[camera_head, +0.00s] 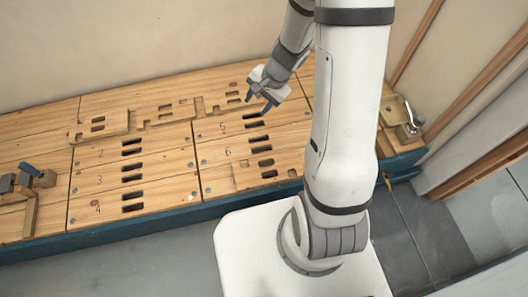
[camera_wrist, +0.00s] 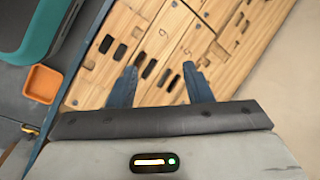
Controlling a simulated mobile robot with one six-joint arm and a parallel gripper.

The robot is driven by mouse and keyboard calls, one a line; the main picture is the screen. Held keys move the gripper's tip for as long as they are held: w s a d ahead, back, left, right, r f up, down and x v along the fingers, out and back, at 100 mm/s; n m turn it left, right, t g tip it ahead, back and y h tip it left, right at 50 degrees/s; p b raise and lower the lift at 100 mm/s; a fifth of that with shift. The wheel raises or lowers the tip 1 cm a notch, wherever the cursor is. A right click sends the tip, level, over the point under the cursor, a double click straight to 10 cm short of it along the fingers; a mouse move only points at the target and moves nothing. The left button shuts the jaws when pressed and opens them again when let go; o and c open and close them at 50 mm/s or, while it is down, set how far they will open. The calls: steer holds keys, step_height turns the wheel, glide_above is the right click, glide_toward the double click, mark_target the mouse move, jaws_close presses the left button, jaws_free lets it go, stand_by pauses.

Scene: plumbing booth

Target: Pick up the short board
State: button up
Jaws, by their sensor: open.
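My gripper (camera_head: 259,102) is open and empty, with blue fingers, above the slotted wooden bench near the slots marked 5. In the wrist view its fingers (camera_wrist: 160,86) are spread over bench boards with dark slots. Another notched piece (camera_head: 262,174) lies at the front right. I cannot tell for certain which is the short board.
The bench (camera_head: 160,183) has numbered rows of slots and a blue front edge (camera_head: 130,225). A block with dark clamp-like parts (camera_head: 36,180) stands at the left end. A metal fitting (camera_head: 408,130) is at the right end. An orange tray (camera_wrist: 43,83) shows in the wrist view.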

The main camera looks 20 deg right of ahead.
step_height(320, 180, down, 21)
steer(key=d+m+b, duration=0.3)
steer(key=m+b, duration=0.2)
steer(key=b, duration=0.1)
steer(key=m+g+h+b, duration=0.1)
steer(key=m+b, duration=0.2)
steer(key=b, duration=0.1)
glide_toward(268, 169)
steer(key=shift+a+f, duration=0.45)
steer(key=shift+f, duration=0.05)
steer(key=b+x, duration=0.1)
steer(key=x, duration=0.1)
steer(key=b+x, duration=0.1)
steer(key=x, duration=0.2)
steer(key=b+x, duration=0.1)
steer(key=x, duration=0.1)
steer(key=shift+w+d+f+b, duration=0.15)
steer(key=shift+d+f+b, duration=0.15)
steer(key=shift+b, duration=0.1)
steer(key=shift+c, duration=0.4)
jaws_close()
steer(key=shift+a+r, duration=0.1)
